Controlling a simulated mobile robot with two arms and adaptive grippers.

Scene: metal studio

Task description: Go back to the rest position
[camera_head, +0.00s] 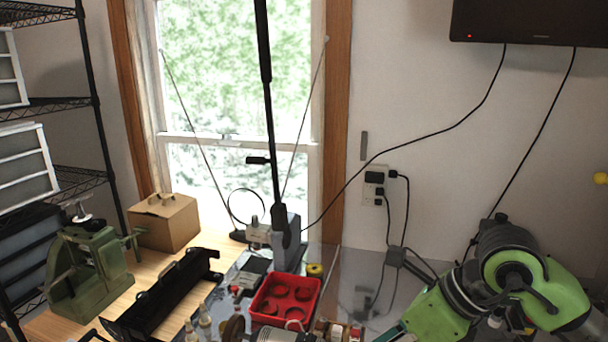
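My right arm (510,275), green with dark joints, comes in at the lower right and bends down towards the bottom edge. Its gripper is not visible; it seems to lie below the bottom edge of the view. My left arm and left gripper do not show. Whether either gripper holds anything cannot be seen.
A red tray (259,310) with round recesses sits at the bottom middle, among small items. A black holder (165,298), a green machine (90,272) and a cardboard box (164,221) stand left. A tall black pole (268,120) rises before the window. A screen (530,22) hangs upper right.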

